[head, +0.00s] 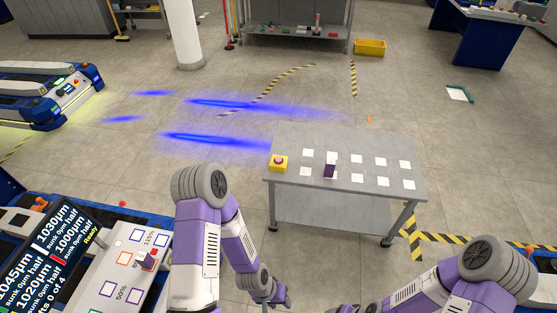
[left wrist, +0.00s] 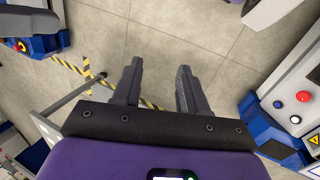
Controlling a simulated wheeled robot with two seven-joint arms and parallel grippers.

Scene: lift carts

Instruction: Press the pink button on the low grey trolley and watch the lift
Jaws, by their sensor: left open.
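The low grey trolley (head: 314,186) stands right of centre in the head view, with two rows of white squares on its top. A yellow box with a pinkish-red button (head: 279,160) sits at its left end. A small dark purple block (head: 330,170) stands on the top. My left gripper (head: 268,300) is low in the head view, in front of the trolley and apart from the button. In the left wrist view its two dark fingers (left wrist: 158,85) are spread, with bare floor between them. Only a sliver of my right gripper (head: 346,309) seems to show; its fingers are hidden.
A panel (head: 122,276) with marked squares and a small block, beside a dark screen (head: 50,262) of µm readings, is at lower left. A blue vehicle (head: 45,95) stands at far left. A white pillar (head: 184,35) and yellow bin (head: 369,47) stand behind. Floor surrounds the trolley.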

